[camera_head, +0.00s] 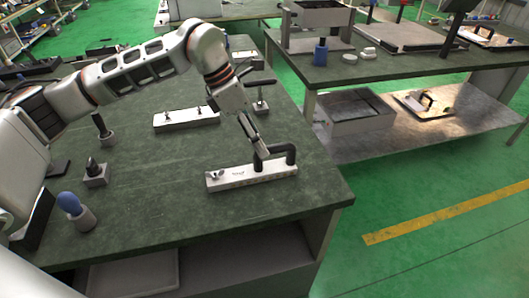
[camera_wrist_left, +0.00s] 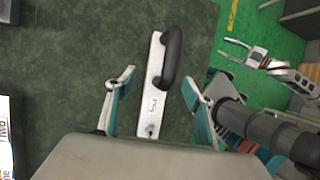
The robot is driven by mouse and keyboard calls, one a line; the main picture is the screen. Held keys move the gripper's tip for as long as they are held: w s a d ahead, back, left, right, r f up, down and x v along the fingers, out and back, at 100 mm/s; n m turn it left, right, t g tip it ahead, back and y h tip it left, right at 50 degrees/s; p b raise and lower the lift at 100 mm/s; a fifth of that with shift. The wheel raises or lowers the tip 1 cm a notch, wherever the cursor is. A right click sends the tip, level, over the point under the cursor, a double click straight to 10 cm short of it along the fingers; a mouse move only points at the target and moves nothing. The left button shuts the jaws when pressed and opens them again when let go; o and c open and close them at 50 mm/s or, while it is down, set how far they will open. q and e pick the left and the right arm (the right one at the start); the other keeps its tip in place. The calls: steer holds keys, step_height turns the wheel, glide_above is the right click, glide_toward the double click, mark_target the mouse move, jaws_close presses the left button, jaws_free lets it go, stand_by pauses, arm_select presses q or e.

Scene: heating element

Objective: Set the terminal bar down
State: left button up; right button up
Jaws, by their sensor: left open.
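The terminal bar (camera_head: 235,179) is a long white bar with a bent black handle (camera_head: 291,155) and a small grey fitting at its left end. It lies flat on the dark green table top. My left gripper (camera_head: 256,146) is just above it, close to the handle. In the left wrist view, the bar (camera_wrist_left: 152,105) shows between the spread fingers of my left gripper (camera_wrist_left: 158,90), with a gap on both sides. The handle (camera_wrist_left: 171,55) lies ahead of the fingertips. A small gripper-like shape (camera_wrist_left: 240,50) at the upper right may be my right gripper; its state is unclear.
A second white bar with two posts (camera_head: 187,119) lies farther back. A blue-topped piece (camera_head: 76,208) and a dark post on a grey block (camera_head: 95,174) stand at the left. The table's right edge is near the bar. Its front middle is clear.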

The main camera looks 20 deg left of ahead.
arm_select(q)
steer(key=v, duration=0.4)
stand_by(0.5)
